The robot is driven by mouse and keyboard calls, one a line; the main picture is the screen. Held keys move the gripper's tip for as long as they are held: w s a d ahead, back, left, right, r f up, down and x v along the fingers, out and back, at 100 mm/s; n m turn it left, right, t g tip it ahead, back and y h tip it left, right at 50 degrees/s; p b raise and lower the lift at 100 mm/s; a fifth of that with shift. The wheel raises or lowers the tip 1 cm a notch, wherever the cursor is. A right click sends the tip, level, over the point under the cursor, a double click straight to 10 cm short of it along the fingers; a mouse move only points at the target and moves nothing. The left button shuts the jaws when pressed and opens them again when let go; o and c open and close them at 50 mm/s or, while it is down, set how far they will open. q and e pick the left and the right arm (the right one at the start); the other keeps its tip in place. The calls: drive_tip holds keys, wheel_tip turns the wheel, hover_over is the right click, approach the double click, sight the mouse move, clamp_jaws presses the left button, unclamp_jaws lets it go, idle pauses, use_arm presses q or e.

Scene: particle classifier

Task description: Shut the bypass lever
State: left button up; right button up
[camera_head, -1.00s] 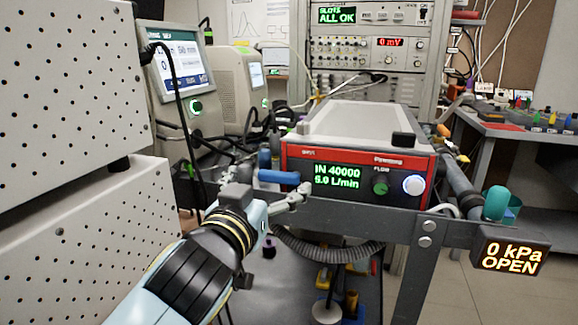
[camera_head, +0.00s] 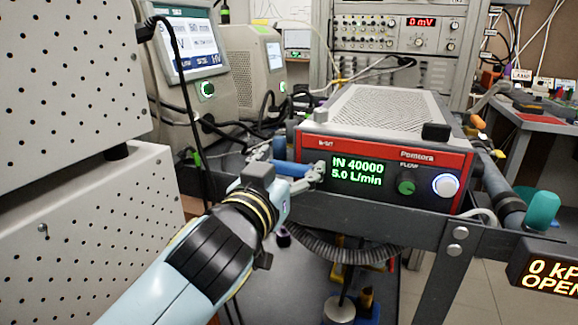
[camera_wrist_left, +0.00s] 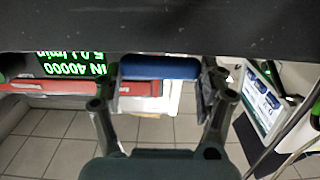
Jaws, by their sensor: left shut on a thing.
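The blue bypass lever (camera_head: 291,169) sticks out level at the left end of the red-fronted instrument (camera_head: 312,142). My left gripper (camera_head: 288,174) reaches it from the lower left and is shut on it, one finger at each end. In the left wrist view the blue lever (camera_wrist_left: 158,68) spans between the two fingers of the left gripper (camera_wrist_left: 160,84). The dark sign (camera_head: 548,272) at the lower right reads "0 kP" and "OPEN", cut off by the picture edge. My right gripper is in neither view.
The instrument sits on a dark frame (camera_head: 400,215) and shows IN 40000 and 5.0 L/min. A perforated white cabinet (camera_head: 85,215) stands close on the left. A black cable (camera_head: 188,110) hangs near my left arm. A ribbed hose (camera_head: 345,252) runs below the frame.

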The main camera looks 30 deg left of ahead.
use_arm(q)
drive_tip(key=shift+r+m+p, duration=0.25)
drive_tip(key=shift+m+p, duration=0.1)
drive_tip(key=shift+m, duration=0.35)
drive_tip(key=shift+d+r+m+p, duration=0.2)
drive_tip(key=shift+m+p, duration=0.15)
drive_tip(key=shift+m, duration=0.35)
drive_tip(key=m, duration=0.1)
drive_tip(key=m+p, duration=0.1)
drive_tip(key=m, duration=0.1)
drive_tip(key=shift+w+d+r, duration=0.1)
drive_tip(key=shift+d+r, duration=0.15)
drive_tip(key=shift+d+m+p, duration=0.1)
drive_tip(key=shift+m+p, duration=0.2)
drive_tip(key=shift+m, duration=0.3)
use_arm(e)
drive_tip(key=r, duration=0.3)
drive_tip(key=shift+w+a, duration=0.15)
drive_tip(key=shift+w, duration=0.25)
use_arm(q)
drive_tip(key=o, duration=1.2)
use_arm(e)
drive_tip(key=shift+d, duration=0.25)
